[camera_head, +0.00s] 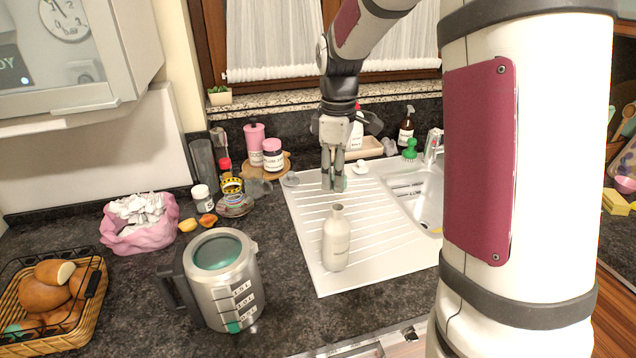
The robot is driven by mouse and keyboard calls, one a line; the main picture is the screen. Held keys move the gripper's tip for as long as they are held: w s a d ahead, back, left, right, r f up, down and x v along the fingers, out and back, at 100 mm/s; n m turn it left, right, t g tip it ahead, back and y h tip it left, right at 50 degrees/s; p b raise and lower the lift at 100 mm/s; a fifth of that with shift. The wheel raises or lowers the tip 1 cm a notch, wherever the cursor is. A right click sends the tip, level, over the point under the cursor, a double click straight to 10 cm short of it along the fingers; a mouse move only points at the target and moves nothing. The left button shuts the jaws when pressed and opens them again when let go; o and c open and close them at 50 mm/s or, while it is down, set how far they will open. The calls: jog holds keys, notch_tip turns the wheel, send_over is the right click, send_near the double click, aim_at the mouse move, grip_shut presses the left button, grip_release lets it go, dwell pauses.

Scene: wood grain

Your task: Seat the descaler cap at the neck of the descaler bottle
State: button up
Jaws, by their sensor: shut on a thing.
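The descaler bottle (337,243) is a cream bottle with a narrow neck, standing upright on the white drainboard. Its neck shows no cap on it. My gripper (333,184) points down over the drainboard, behind the bottle in the picture and apart from its neck.
A steel jug (222,283) stands left of the bottle. The drainboard (312,240) is bare around the bottle. The sink (424,205) lies to the right. A white spray bottle (356,132) and a green brush (410,150) stand behind. A bread basket (75,335) is at far left.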

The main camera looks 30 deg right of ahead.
aim_at(335, 206)
jog(key=shift+s+r, duration=0.25)
jog(key=shift+s, duration=0.05)
jog(key=shift+f, duration=2.5)
jog(key=shift+f, duration=1.3)
dwell(1.1)
jog(key=o, duration=0.8)
jog(key=shift+r, duration=0.1)
